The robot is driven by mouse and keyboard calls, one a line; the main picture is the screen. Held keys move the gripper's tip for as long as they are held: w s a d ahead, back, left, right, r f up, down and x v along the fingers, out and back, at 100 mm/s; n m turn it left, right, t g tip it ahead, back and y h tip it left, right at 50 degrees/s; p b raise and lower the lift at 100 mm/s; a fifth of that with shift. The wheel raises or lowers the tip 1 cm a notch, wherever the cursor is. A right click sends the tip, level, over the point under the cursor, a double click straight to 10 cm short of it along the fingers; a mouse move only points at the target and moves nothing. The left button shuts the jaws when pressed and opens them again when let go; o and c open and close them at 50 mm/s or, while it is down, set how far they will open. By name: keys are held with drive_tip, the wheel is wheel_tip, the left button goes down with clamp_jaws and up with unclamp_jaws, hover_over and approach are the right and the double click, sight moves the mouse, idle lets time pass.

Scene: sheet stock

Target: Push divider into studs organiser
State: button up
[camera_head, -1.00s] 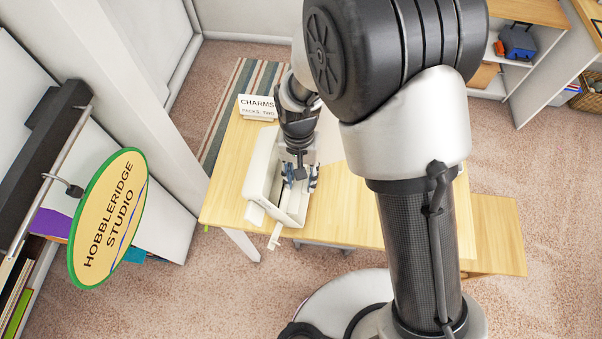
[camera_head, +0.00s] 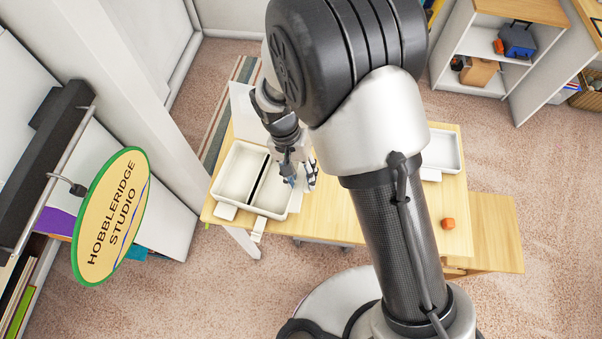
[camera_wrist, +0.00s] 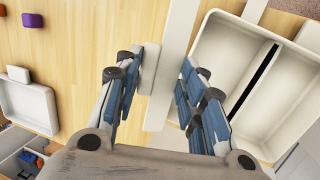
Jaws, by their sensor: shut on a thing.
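The studs organiser (camera_head: 227,157) is a cream tray with two long compartments and a narrow dark gap between them, on the table's left part. It also shows at the right of the wrist view (camera_wrist: 206,38). My gripper (camera_head: 299,179) is at its right side. In the wrist view, my gripper (camera_wrist: 160,95) is shut on the divider (camera_wrist: 176,55), a long pale strip between the blue fingers. The strip is beside the organiser, apart from the dark gap. Its height above the table cannot be told.
A white tray (camera_head: 458,170) lies on the table's right part, partly behind my arm. An orange block (camera_head: 448,224) is near the front right, with a purple block (camera_wrist: 32,20) in the wrist view. A pale panel (camera_head: 241,108) stands behind the organiser. Bare wood lies between organiser and tray.

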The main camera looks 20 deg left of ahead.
drive_tip(key=s+a+b, duration=0.1)
drive_tip(key=s+a, duration=0.1)
drive_tip(key=a, duration=1.1)
drive_tip(key=shift+s, duration=0.3)
idle(3.9)
drive_tip(key=o, duration=1)
drive_tip(key=v, duration=1.2)
